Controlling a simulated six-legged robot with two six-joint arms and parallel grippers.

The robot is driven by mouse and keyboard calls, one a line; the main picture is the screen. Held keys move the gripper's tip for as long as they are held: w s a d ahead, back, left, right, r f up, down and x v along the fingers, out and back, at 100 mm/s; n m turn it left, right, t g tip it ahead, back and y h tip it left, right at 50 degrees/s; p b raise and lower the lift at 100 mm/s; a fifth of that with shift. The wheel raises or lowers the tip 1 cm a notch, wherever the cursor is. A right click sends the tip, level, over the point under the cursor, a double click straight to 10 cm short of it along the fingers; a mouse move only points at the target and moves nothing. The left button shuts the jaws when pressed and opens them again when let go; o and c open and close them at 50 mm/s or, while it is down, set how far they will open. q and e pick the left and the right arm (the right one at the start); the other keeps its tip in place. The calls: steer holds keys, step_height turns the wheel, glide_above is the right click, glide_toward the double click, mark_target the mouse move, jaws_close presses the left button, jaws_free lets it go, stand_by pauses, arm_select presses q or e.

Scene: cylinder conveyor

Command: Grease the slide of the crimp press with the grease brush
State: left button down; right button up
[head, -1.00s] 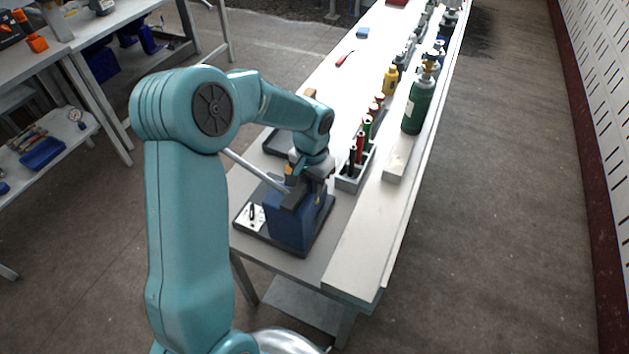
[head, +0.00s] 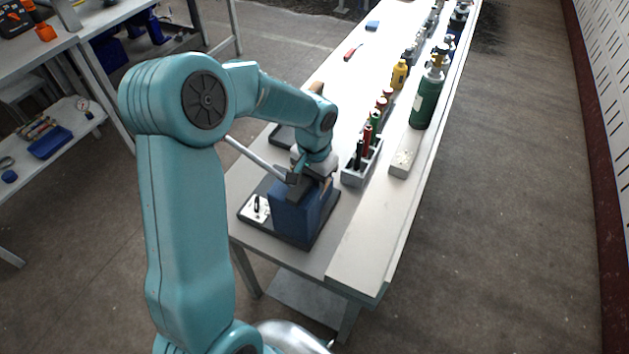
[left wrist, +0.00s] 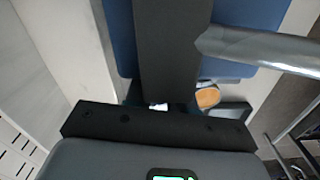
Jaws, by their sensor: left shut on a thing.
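The crimp press (head: 296,215) is a blue block on a dark base plate at the near end of the bench, with a grey lever (head: 255,157) slanting up to the left. My left gripper (head: 312,178) is at the top of the press, shut on the grease brush. Only a small tan-brown part of the brush (head: 327,186) shows beside the fingers; its bristles are hidden. In the left wrist view, the brush's tan round end (left wrist: 208,97) shows beside the dark press slide (left wrist: 170,50). I cannot tell whether the bristles touch the slide. My right gripper is out of view.
A grey rack (head: 357,172) with several coloured tubes stands just right of the press. A green gas cylinder (head: 425,103) and a yellow bottle (head: 399,74) stand farther back. A dark tray (head: 282,138) lies behind my arm. A shelf unit (head: 75,140) is at left.

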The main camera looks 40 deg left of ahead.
arm_select(q)
step_height(320, 180, up, 9)
steer(key=p, duration=0.5)
steer(key=shift+f+p, duration=0.15)
steer(key=shift+p, duration=0.2)
steer(key=shift+f, duration=0.1)
